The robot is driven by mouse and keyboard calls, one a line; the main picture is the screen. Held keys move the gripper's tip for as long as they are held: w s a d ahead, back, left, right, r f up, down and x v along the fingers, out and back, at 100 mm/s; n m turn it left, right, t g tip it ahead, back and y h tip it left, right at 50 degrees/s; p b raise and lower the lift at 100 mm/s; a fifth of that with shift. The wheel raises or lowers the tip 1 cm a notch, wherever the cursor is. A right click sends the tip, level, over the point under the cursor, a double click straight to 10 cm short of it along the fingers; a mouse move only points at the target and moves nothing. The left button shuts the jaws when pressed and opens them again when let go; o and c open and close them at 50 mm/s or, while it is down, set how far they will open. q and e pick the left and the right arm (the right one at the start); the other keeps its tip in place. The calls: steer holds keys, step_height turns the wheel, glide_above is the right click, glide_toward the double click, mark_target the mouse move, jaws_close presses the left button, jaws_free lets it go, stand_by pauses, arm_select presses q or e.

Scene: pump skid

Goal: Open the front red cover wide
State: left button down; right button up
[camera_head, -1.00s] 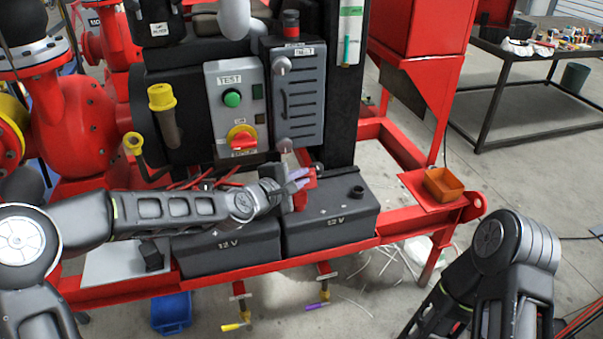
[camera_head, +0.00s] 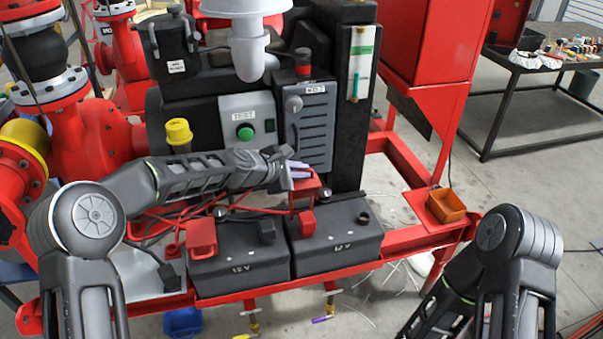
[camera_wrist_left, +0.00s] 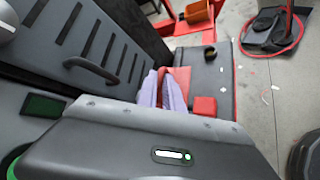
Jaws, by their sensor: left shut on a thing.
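My left gripper (camera_head: 299,170) is shut on a red cover (camera_head: 306,188) above the right black battery (camera_head: 335,246). The cover stands raised off the battery top, and a red terminal block (camera_head: 307,222) shows below it. In the left wrist view the pale purple fingertips (camera_wrist_left: 165,90) have the red cover (camera_wrist_left: 182,78) between them, partly hidden, with the red block (camera_wrist_left: 204,106) beside it. Another red cover (camera_head: 201,238) is on the left battery (camera_head: 240,266). Only part of my right arm shows at the lower right; its gripper is out of view.
The grey vented panel (camera_head: 309,130) and the box with a green button (camera_head: 245,132) stand close behind my left gripper. Red cables (camera_head: 165,215) run left of the batteries. An orange tray (camera_head: 446,205) sits on the frame at right.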

arm_select(q)
steer(key=shift+w, duration=0.15)
stand_by(0.3)
steer(key=c, duration=1.5)
jaws_free()
steer(key=shift+a, duration=0.1)
steer(key=b+v, duration=0.2)
steer(key=v, duration=0.5)
steer(key=shift+s+r, duration=0.3)
steer(key=shift+a, duration=0.2)
